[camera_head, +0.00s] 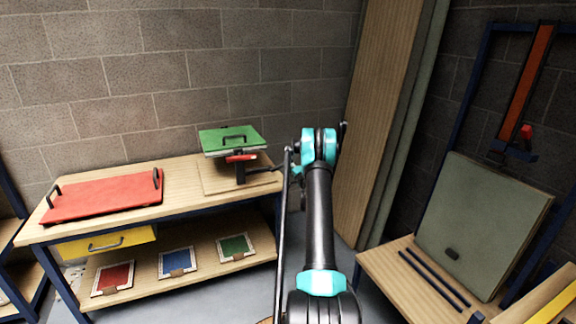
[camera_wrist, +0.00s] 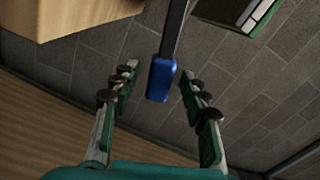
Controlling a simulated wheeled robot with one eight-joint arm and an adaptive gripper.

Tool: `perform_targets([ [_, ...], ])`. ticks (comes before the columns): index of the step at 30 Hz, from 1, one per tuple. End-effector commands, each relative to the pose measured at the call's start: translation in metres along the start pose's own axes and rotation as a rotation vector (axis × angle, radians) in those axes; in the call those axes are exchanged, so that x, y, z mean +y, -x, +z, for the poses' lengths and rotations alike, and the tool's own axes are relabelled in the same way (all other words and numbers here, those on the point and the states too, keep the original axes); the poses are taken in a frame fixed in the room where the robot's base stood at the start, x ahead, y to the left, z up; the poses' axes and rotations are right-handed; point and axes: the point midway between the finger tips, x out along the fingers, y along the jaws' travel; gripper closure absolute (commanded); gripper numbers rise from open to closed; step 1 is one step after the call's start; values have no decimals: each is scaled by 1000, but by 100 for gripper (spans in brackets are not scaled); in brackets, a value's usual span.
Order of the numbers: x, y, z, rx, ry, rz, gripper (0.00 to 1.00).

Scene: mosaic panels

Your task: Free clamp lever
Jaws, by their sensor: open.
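The clamp lever is a dark bar (camera_wrist: 175,32) with a blue grip (camera_wrist: 161,82) at its end in the wrist view. My gripper (camera_wrist: 159,75) is open there, its two green fingers on either side of the blue grip with visible gaps. In the head view, a green panel (camera_head: 228,138) with a black handle sits raised on a clamp stand with a red part (camera_head: 241,157), on the bench's right end. A dark lever (camera_head: 262,171) runs from the stand toward my arm. My wrist hides the blue grip in the head view.
A red panel (camera_head: 103,197) with two black handles lies on the bench's left. Below are a yellow drawer (camera_head: 105,244) and several small framed panels on the lower shelf (camera_head: 200,272). A low table (camera_head: 392,264) with a grey-green board (camera_head: 480,222) stands at right.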

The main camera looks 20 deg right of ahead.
Motion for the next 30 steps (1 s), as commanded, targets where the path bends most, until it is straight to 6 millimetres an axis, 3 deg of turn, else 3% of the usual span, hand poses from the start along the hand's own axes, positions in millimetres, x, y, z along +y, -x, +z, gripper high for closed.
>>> perform_targets([
  [6, 0, -17, 0, 0, 0, 0, 55],
  [15, 0, -19, 0, 0, 0, 0, 55],
  [26, 0, -19, 0, 0, 0, 0, 99],
  [30, 0, -19, 0, 0, 0, 0, 100],
])
